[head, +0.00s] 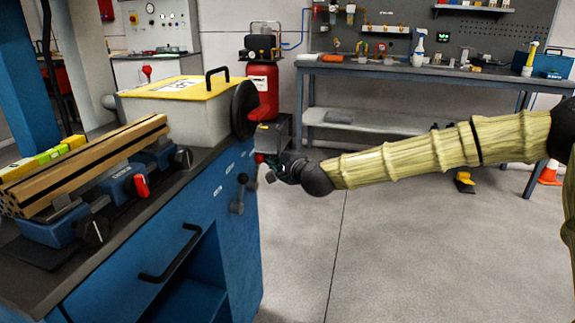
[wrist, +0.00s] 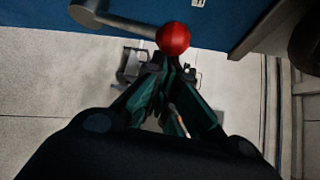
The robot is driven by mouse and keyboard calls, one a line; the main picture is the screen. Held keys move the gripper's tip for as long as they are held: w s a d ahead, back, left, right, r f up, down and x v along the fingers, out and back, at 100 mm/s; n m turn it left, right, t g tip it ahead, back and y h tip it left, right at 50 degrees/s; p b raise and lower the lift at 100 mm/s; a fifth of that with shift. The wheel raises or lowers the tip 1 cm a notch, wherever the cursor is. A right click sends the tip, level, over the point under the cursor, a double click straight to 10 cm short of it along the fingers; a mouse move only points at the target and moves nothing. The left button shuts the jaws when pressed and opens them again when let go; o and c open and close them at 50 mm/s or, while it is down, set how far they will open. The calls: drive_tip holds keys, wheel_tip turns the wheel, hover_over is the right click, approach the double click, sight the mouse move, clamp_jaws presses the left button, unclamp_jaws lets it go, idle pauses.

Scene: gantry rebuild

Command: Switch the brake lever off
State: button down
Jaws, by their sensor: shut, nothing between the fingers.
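A lever with a red ball knob (head: 260,158) sticks out from the far end of the blue cabinet's front. In the wrist view its grey arm (wrist: 115,22) runs from the upper left to the red ball (wrist: 172,38). I take it as the brake lever; its label is not readable. My gripper (head: 268,170) is beside the ball, in front of the cabinet. In the wrist view my gripper's fingertips (wrist: 160,62) are together, empty, and just below the ball in the picture. I cannot tell whether they touch it. The lever's pivot is hidden in the head view.
A black handwheel (head: 244,109) overhangs the cabinet's end. A grey housing with a yellow lid (head: 185,88) and wooden bars (head: 90,165) lie on top.

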idle(0.5)
drive_tip(key=shift+w+d, duration=0.1)
drive_tip(key=s+d+r+p, duration=0.1)
drive_tip(key=s+d, duration=0.5)
drive_tip(key=d, duration=0.1)
idle(0.7)
drive_tip(key=shift+d, duration=0.1)
